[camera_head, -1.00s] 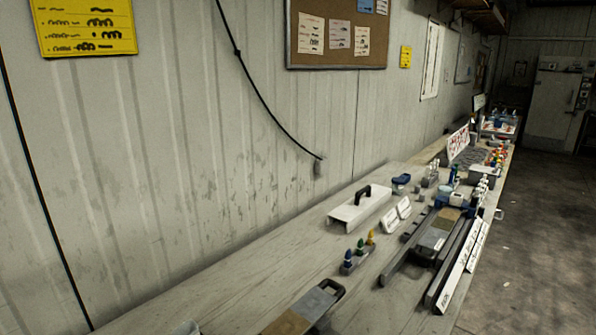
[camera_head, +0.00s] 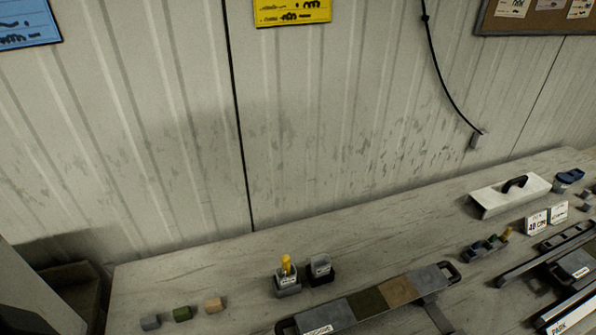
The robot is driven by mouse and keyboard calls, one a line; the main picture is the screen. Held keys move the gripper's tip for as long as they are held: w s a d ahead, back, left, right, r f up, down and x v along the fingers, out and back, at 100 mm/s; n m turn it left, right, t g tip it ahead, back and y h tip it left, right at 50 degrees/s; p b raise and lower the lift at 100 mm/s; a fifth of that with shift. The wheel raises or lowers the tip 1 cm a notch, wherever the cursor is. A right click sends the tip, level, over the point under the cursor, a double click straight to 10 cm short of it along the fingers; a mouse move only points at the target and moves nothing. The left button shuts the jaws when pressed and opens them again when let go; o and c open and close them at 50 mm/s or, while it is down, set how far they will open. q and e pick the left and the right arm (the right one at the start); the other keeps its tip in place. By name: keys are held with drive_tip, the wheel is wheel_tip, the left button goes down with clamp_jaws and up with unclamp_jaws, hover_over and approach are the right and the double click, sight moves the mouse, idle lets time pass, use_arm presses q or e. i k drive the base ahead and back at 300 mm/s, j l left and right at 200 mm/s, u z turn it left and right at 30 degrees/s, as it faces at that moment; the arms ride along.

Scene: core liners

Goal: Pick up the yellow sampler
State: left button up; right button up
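A yellow sampler (camera_head: 286,265) stands upright in a small grey holder (camera_head: 287,285) on the bench, below the middle of the head view. Its lower part is hidden inside the holder. A similar dark holder (camera_head: 319,272) stands just to its right, with a grey top and no yellow piece showing. Neither of my grippers is in view.
A long tray with coloured sections (camera_head: 340,312) lies in front of the holders. Several small blocks, one of them green (camera_head: 182,314), sit to the left. A white box with a black handle (camera_head: 508,195) stands at the right. Bare bench (camera_head: 215,265) lies behind the blocks.

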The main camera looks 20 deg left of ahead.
sight(286, 270)
drive_tip(key=u, duration=0.6)
drive_tip(key=i+j+z, duration=0.1)
drive_tip(key=j+z, duration=0.35)
drive_tip(key=j, duration=0.2)
drive_tip(key=i, duration=0.4)
drive_tip(key=i+l+u, duration=0.1)
drive_tip(key=l+u, duration=0.15)
drive_tip(key=u, duration=0.2)
drive_tip(key=l+u, duration=0.25)
drive_tip(key=u, duration=0.25)
